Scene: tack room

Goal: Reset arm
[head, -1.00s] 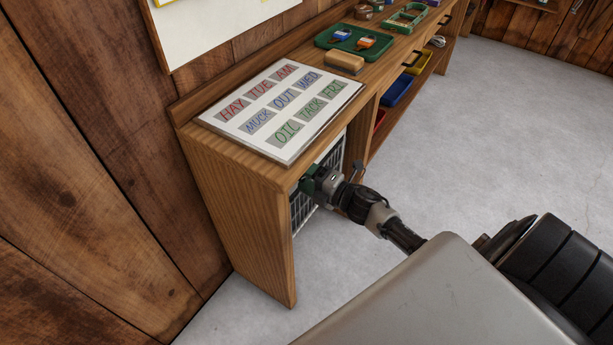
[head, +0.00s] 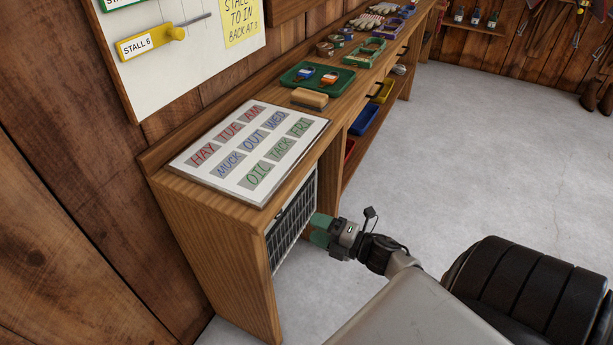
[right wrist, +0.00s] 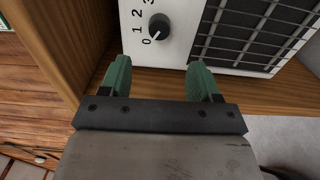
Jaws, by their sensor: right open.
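My right gripper (head: 318,230) is in front of the open end of the wooden bench, beside a white unit with a dark grille (head: 292,222). In the right wrist view its two green fingers (right wrist: 160,82) are apart with nothing between them. Just beyond the fingertips is a black knob (right wrist: 159,27) on the white panel, beside the printed numbers 0 to 3. The knob's white mark points toward the lower left, near the 0. I cannot tell the exact gap between fingers and knob. My left gripper is not in view.
The wooden bench (head: 222,262) carries a word board (head: 250,150), a wooden-backed block (head: 309,98) and a green tray (head: 300,82). Coloured bins (head: 365,118) sit on the shelf below. A whiteboard (head: 190,70) hangs on the wall. The concrete floor (head: 480,150) at right is clear.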

